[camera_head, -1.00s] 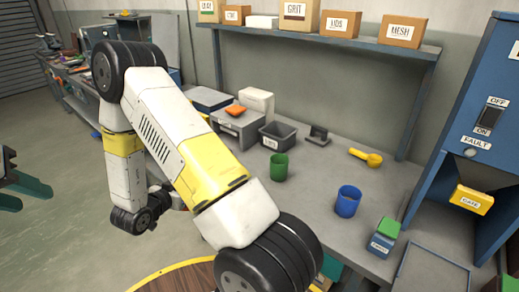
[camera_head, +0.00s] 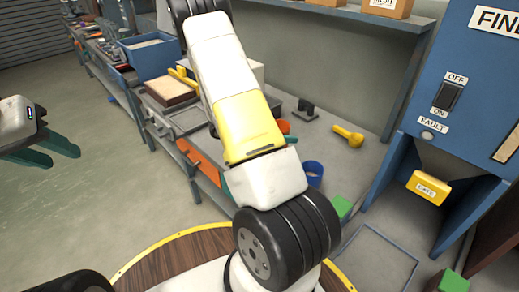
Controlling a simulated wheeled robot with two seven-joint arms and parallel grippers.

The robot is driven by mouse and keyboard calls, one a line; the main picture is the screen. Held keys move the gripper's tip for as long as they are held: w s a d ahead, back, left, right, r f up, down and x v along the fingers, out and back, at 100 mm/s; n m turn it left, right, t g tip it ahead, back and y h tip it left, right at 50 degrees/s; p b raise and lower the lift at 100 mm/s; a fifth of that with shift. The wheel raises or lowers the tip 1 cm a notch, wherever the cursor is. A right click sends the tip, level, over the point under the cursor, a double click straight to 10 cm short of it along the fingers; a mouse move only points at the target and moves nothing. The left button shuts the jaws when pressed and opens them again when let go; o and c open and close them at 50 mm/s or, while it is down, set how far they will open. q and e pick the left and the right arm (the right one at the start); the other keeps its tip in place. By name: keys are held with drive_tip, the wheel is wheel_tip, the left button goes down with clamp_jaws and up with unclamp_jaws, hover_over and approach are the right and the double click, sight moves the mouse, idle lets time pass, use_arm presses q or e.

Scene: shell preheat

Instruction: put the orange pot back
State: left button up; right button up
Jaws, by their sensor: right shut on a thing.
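An orange rounded piece (camera_head: 284,127) shows on or above the bench, just past the edge of my arm's yellow link. It may be the orange pot. Most of it is hidden, and I cannot tell whether it stands or is held. My left gripper (camera_head: 48,153) is at the left edge, over the floor and far from the bench. Its teal fingers are apart, with nothing between them.
A blue pot (camera_head: 314,172) stands right of my arm, partly hidden. A yellow scoop (camera_head: 348,135) and a small dark stand (camera_head: 306,109) are behind it. A green-topped block (camera_head: 342,207) is near the front. A blue cabinet (camera_head: 455,85) with a yellow gate handle (camera_head: 428,187) bounds the right.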

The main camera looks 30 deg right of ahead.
wheel_tip(320, 180, down, 10)
drive_tip(key=shift+d+r, duration=0.1)
idle(0.4)
drive_tip(key=o, duration=1.8)
